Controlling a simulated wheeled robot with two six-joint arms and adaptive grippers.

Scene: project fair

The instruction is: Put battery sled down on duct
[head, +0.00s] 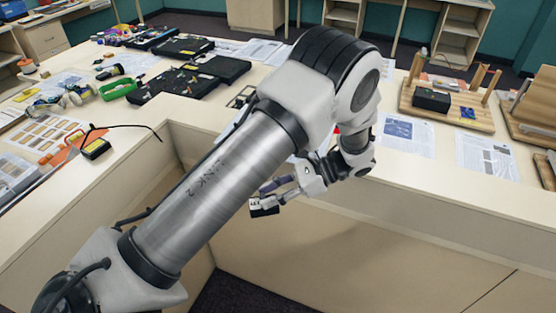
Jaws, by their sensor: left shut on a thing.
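My left arm comes in from the lower left and crosses the middle of the head view. My left gripper (278,195) is shut on a small dark block with a pale top, which I take to be the battery sled (264,209). The gripper holds it in front of the counter's front panel, near the inner corner. The fingers hide part of it. I cannot clearly make out the duct; my arm covers part of the counter behind it. My right gripper is not in view.
A wooden stand with posts (467,118) carries a black box (431,99) on the right counter. Printed sheets (487,157) lie beside it.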

